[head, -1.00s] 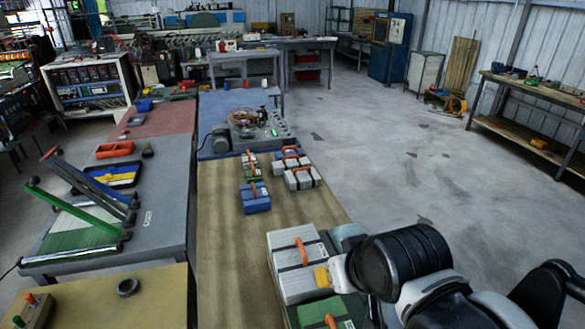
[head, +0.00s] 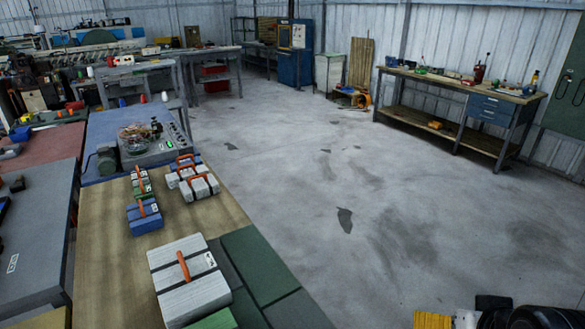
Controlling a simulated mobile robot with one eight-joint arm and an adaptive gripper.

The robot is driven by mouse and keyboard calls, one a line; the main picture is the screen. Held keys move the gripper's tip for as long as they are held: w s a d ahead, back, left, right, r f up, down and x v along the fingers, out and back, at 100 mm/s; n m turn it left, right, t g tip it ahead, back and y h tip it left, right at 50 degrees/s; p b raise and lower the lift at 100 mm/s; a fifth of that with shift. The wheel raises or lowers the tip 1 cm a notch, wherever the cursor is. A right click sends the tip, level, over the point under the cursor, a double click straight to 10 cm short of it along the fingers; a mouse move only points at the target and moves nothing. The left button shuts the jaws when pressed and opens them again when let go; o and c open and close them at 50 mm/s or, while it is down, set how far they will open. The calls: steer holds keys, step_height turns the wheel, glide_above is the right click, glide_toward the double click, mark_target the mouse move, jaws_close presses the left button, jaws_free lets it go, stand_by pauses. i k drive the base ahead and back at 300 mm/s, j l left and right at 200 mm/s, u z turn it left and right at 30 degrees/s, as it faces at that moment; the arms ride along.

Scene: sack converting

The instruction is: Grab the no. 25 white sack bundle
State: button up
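A large white sack bundle (head: 190,285) with black straps and an orange handle lies at the near end of the tan tabletop (head: 110,265). Two smaller white bundles (head: 200,187) (head: 182,172) with orange handles lie farther back, close together. A small white bundle (head: 140,175) is left of them. The bundles' labels are too small to read, so I cannot tell which is no. 25. Only a sliver of my arm (head: 520,318) shows at the bottom right edge, well right of the bundles. My gripper's fingers are not visible.
A green bundle (head: 142,188) and a blue bundle (head: 145,215) stand beside the small white ones. Part of another green bundle (head: 215,320) is cut off at the bottom. A control box (head: 152,145) stands behind. The concrete floor (head: 330,210) to the right is open.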

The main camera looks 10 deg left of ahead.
mark_target(173, 179)
steer(key=l+z, duration=0.3)
steer(key=z, duration=0.2)
steer(key=i+l+z, duration=0.2)
steer(key=z, duration=0.3)
steer(key=i+l+z, duration=0.15)
steer(key=z, duration=0.35)
steer(key=i+l+u, duration=0.1)
steer(key=i+u, duration=0.4)
steer(key=i+l+u, duration=0.25)
steer(key=i+u, duration=0.25)
steer(key=i+j+u, duration=0.35)
steer(key=u, duration=0.15)
steer(key=i+j+u, duration=0.2)
steer(key=i+u, duration=0.75)
steer(key=i+l+u, duration=0.1)
steer(key=i+u, duration=0.35)
steer(key=k, duration=0.1)
